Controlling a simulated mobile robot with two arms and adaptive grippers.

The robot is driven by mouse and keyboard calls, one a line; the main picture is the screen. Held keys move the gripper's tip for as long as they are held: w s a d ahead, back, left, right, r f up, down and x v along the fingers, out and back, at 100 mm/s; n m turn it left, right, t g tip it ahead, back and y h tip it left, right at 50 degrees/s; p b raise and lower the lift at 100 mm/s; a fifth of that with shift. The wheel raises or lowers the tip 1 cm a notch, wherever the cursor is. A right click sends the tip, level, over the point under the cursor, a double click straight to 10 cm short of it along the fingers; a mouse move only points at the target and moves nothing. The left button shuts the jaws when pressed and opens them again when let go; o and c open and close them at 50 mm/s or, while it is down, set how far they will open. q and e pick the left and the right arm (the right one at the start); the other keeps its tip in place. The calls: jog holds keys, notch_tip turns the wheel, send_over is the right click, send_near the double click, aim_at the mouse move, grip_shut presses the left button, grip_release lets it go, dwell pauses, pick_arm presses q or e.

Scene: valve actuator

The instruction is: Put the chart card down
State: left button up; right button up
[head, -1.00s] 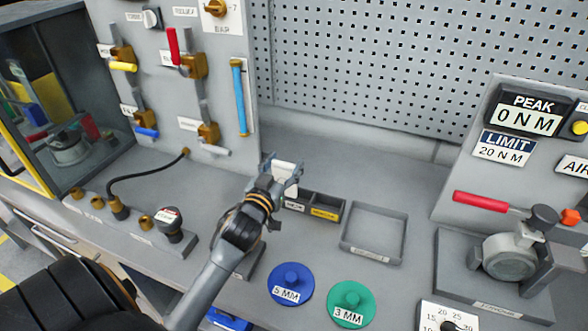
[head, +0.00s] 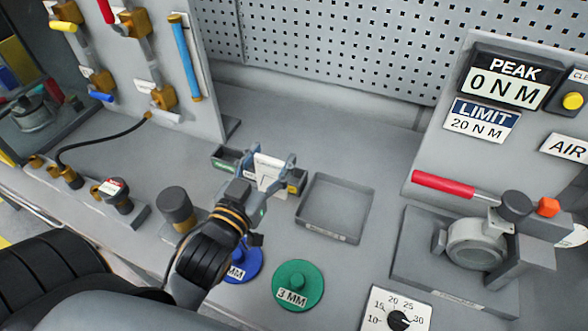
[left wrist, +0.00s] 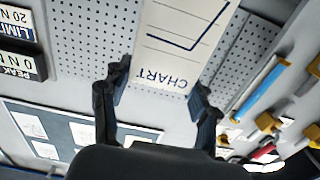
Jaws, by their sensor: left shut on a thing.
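The chart card (left wrist: 180,45) is white with dark lines and the word CHART, upside down in the left wrist view. In the head view the card (head: 270,172) stands up between the fingers of my left gripper (head: 265,175). The left gripper, also seen in the left wrist view (left wrist: 155,100), is shut on the card. It is above the bench, in front of the small dark bins and left of the empty grey tray (head: 336,208). My right gripper is not in view.
A green 3 MM disc (head: 298,286) and a partly hidden blue disc (head: 243,264) lie on the bench in front. A valve with a red handle (head: 478,245) stands in a fixture at right. A dark knobbed cylinder (head: 177,208) stands left of the gripper. The pegboard (head: 330,45) rises behind.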

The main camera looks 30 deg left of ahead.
pick_arm(q)
jog(key=shift+d, duration=0.35)
jog(key=w+a+f+b, duration=0.4)
jog(key=w+f+b, duration=0.5)
jog(key=w+f, duration=0.3)
jog(key=shift+w+f, duration=0.2)
jog(key=shift+f, duration=0.25)
jog(key=o, duration=1.3)
jog(key=shift+a, duration=0.1)
jog(key=shift+c, duration=0.2)
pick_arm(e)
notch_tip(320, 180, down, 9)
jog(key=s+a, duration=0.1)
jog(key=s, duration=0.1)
